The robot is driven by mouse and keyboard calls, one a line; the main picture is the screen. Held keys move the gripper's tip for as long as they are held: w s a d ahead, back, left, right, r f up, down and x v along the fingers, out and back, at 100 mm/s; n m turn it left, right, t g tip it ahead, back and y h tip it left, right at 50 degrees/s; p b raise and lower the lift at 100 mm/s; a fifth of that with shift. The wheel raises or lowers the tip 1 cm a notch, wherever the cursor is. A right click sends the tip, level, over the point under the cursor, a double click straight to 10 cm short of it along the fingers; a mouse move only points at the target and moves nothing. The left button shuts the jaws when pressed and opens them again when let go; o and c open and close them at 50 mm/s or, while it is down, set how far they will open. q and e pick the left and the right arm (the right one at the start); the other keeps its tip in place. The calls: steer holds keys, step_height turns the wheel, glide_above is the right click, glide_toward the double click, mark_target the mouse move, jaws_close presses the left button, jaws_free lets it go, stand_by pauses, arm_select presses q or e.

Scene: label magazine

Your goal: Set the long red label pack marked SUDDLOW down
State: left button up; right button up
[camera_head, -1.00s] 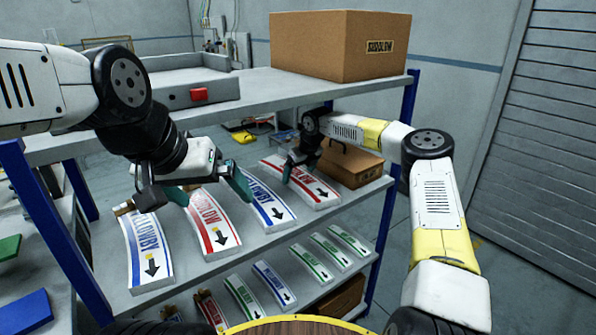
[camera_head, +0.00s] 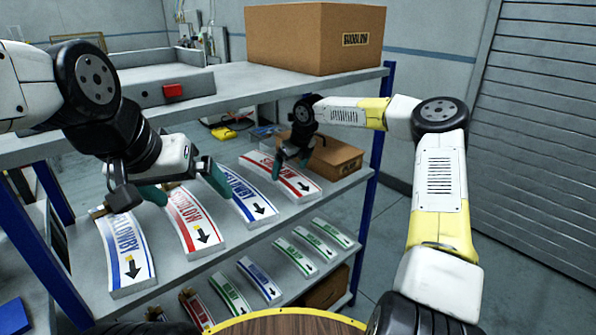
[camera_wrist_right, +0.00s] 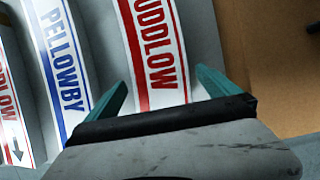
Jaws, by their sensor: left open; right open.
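A long red label pack marked SUDDLOW (camera_head: 295,184) lies flat on the middle shelf (camera_head: 300,215), at the right end of its row. In the right wrist view the red pack (camera_wrist_right: 155,50) runs between the spread fingers of my right gripper (camera_wrist_right: 163,90), with gaps at both sides. My right gripper in the head view (camera_head: 291,160) is open over its far part. Another red SUDDLOW pack (camera_head: 200,228) lies further left. My left gripper (camera_head: 187,188) is open and empty in front of or above that pack; the height is unclear.
Blue PELLOWBY packs (camera_head: 245,197) and (camera_head: 127,258) lie in the same row. A cardboard box (camera_head: 337,155) stands just right of the right-hand red pack. Smaller packs (camera_head: 260,280) lie on the shelf below. A large carton (camera_head: 310,38) stands on the top shelf.

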mark_target(300, 184)
steer(key=s+d, duration=0.2)
steer(key=s, duration=0.1)
steer(key=s+d, duration=0.2)
steer(key=shift+s, duration=0.25)
steer(key=shift+s+r, duration=0.1)
steer(key=shift+s, duration=0.15)
steer(key=s+d+r+n, duration=0.1)
steer(key=s+r+n, duration=0.5)
steer(key=s+n, duration=0.3)
steer(key=s+d+r+n+t, duration=0.1)
steer(key=s+r+n, duration=0.6)
steer(key=s, duration=0.8)
steer(key=s+d+r+n+t, duration=0.1)
steer(key=s+d+r+n, duration=0.2)
steer(key=s+r+n, duration=0.4)
steer(key=s+n, duration=0.5)
steer(key=n, duration=0.1)
steer(key=shift+s+d+r+h, duration=0.2)
steer(key=shift+s+h, duration=0.05)
steer(key=shift+h, duration=0.05)
